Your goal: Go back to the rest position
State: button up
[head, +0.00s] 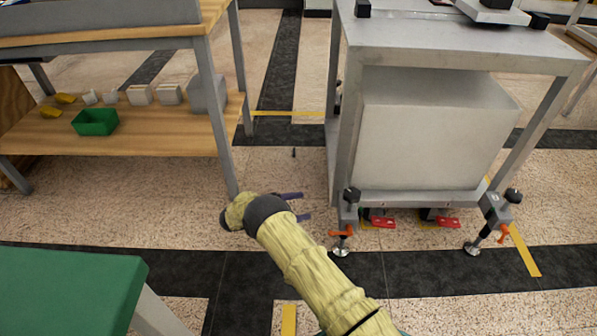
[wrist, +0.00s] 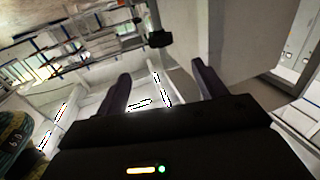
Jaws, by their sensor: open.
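My gripper (head: 298,206) is at the end of my yellowish arm, in the middle of the head view. Its two dark fingers are apart with nothing between them. It is held over the floor, left of the metal stand's front left leg as seen in the picture. In the wrist view my gripper (wrist: 162,88) also shows two spread fingers, with an empty gap between them.
A metal stand (head: 450,48) with a pale box (head: 430,135) and levelling feet is at right. A wooden shelf (head: 150,142) with a green bin (head: 95,122) is at left. A green tabletop (head: 65,295) is at lower left. Floor between them is clear.

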jog(key=w+d+r+n+t+y+p, duration=0.25)
jog(key=w+r+t+y, duration=0.2)
jog(key=w+r, duration=0.4)
jog(key=w+d+r+n+t+y+p, duration=0.2)
jog(key=w+r+n+t+y, duration=0.3)
jog(key=r, duration=0.7)
notch_tip(320, 180, up, 8)
jog(key=s+d+n+g+y+p, duration=0.2)
jog(key=s+n+y+p, duration=0.1)
jog(key=y, duration=0.3)
jog(key=s+d+r+n+g+y+p, duration=0.1)
jog(key=s+d+r+n+g+p, duration=0.2)
jog(key=s, duration=0.9)
jog(key=s+d+r+g+p, duration=0.1)
jog(key=s+d+g, duration=0.25)
jog(key=s, duration=0.75)
jog(key=s+d+r+n+g+y+p, duration=0.1)
jog(key=s+d+r+n+g+p, duration=0.2)
jog(key=s, duration=0.9)
notch_tip(320, 180, up, 36)
jog(key=m+p, duration=0.1)
jog(key=p, duration=3.5)
jog(key=shift+d, duration=0.45)
jog(key=shift+w+f+m, duration=0.1)
jog(key=shift+f+m, duration=0.05)
jog(key=shift+m, duration=0.1)
